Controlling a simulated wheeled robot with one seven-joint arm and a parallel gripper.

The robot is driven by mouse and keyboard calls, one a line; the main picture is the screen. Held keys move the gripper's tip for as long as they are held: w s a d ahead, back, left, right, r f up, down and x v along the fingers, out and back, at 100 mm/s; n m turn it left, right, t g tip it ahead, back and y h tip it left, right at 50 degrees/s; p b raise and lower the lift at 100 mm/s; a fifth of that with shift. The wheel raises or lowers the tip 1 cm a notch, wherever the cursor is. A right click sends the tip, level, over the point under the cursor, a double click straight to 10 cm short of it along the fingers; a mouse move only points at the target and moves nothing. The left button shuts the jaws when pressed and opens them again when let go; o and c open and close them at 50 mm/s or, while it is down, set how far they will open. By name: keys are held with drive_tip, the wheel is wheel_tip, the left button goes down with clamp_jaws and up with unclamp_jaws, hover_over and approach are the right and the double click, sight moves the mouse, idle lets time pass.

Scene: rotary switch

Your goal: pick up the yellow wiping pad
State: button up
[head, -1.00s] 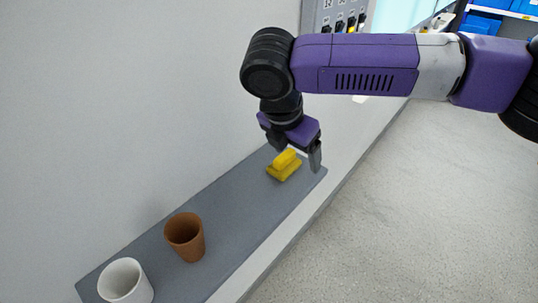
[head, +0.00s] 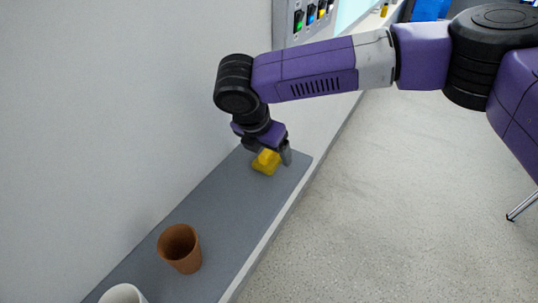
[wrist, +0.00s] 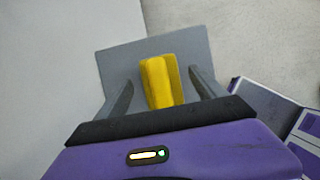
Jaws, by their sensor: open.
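The yellow wiping pad (head: 266,162) lies near the far end of the grey shelf (head: 215,205). It has a raised grip on a wider base. My gripper (head: 267,156) is directly over the pad, pointing down, with its fingers open. In the wrist view the pad (wrist: 161,82) sits between the two fingers (wrist: 161,92), with a visible gap on each side. The gripper hides part of the pad in the head view. I cannot tell how far the fingertips are above the shelf.
A brown cup (head: 180,248) and a white cup (head: 123,294) stand on the near part of the shelf. A pale wall (head: 100,120) rises along its left side. A switch panel (head: 305,17) is at the top. Open floor (head: 400,210) lies to the right.

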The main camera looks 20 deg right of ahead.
drive_tip(key=shift+w+d+f, duration=0.1)
drive_tip(key=shift+f, duration=0.2)
drive_tip(key=c, duration=1.5)
drive_tip(key=shift+o, duration=0.2)
drive_tip(key=shift+r, duration=0.1)
wheel_tip(320, 180, up, 20)
drive_tip(key=b, duration=0.1)
